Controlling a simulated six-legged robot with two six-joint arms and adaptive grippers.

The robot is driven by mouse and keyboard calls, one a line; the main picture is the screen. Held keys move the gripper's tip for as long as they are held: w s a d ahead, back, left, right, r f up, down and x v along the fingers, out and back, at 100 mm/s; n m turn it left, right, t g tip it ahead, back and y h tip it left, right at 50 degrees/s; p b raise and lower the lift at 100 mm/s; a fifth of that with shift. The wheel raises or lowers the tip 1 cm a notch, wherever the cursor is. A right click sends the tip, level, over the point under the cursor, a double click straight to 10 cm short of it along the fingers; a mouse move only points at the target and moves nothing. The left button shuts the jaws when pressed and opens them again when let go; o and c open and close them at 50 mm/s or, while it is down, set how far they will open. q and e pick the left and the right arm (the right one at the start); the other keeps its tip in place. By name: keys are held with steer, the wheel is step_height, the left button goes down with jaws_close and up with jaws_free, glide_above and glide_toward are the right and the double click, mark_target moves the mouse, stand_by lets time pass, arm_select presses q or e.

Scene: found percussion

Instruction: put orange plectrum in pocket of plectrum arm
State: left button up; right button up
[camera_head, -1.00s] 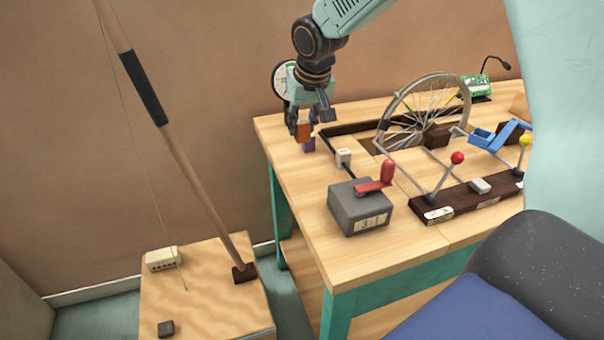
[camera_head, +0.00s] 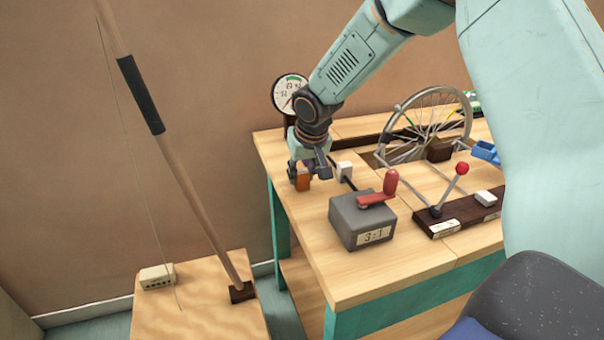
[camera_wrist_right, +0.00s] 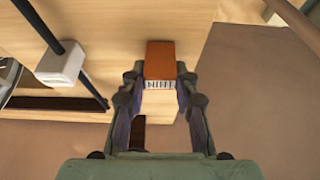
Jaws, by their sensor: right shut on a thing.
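The orange plectrum (camera_head: 303,182) is a small orange block held between the fingertips of my right gripper (camera_head: 307,173), over the bench's far left corner. In the right wrist view the orange plectrum (camera_wrist_right: 160,60) shows its orange face and a white label with dark print, with the fingers of my right gripper (camera_wrist_right: 161,80) on both sides. Whether its lower end touches the bench is unclear. I cannot tell for certain which part is the plectrum arm; no open pocket is distinguishable. My left gripper is not in view.
A white block (camera_head: 345,168) on a dark rod stands just right of the gripper. A grey box (camera_head: 361,222) with a red crank (camera_head: 378,199) is nearer. A spoked wheel (camera_head: 428,125) and a red-knobbed lever (camera_head: 461,168) stand farther right. A round dial (camera_head: 291,92) is behind.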

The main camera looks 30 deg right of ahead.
steer(key=shift+s+a, duration=0.1)
steer(key=o, duration=1)
steer(key=shift+f, duration=0.2)
steer(key=shift+r, duration=0.1)
steer(key=shift+r, duration=0.1)
steer(key=shift+r, duration=0.35)
steer(key=p+v, duration=0.2)
steer(key=v, duration=0.9)
steer(key=shift+s+r+p, duration=0.2)
steer(key=shift+s+p, duration=0.1)
steer(key=shift+p, duration=0.1)
steer(key=shift+w, duration=0.1)
